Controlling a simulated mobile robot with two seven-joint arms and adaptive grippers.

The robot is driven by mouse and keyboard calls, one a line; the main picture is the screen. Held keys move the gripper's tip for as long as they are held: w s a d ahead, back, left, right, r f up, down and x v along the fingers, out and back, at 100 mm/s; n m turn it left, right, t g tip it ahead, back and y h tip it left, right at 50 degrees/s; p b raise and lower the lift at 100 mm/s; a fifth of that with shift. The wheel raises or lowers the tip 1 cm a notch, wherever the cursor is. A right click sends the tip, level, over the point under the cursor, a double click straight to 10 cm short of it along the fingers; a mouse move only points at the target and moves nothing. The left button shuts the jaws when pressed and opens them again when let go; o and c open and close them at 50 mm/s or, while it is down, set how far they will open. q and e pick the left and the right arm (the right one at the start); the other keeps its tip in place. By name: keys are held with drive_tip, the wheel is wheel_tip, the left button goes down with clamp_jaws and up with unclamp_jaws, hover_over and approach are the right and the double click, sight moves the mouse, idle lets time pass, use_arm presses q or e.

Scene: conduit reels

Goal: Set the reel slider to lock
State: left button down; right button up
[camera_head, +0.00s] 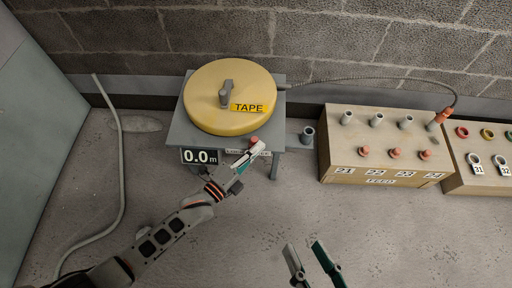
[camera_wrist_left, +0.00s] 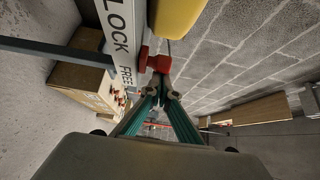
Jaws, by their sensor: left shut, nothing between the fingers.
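The reel's red slider knob (camera_head: 254,140) sits at the front edge of the grey reel stand (camera_head: 182,133). In the left wrist view the red slider (camera_wrist_left: 156,63) stands beside the white label strip (camera_wrist_left: 120,35) printed LOCK and FREE, nearer the FREE word. My left gripper (camera_head: 260,147) is shut and empty at the strip, covering part of its lettering. Its fingertips (camera_wrist_left: 164,94) are close to the slider; contact is unclear. The yellow TAPE reel (camera_head: 215,85) with its grey handle lies on the stand. My right gripper (camera_head: 308,246) is open and empty over the floor.
A 0.0 m display (camera_head: 199,157) is on the stand's front. A wooden FEED box (camera_head: 340,150) with several grey tubes and red buttons stands to the right. An orange-ended cable (camera_head: 441,116) reaches it from the reel. A loose grey hose (camera_head: 121,170) lies left.

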use_arm(q)
drive_tip(key=a, duration=0.4)
drive_tip(key=shift+a, duration=0.35)
use_arm(e)
drive_tip(key=shift+w+d, duration=0.1)
drive_tip(key=shift+d, duration=0.25)
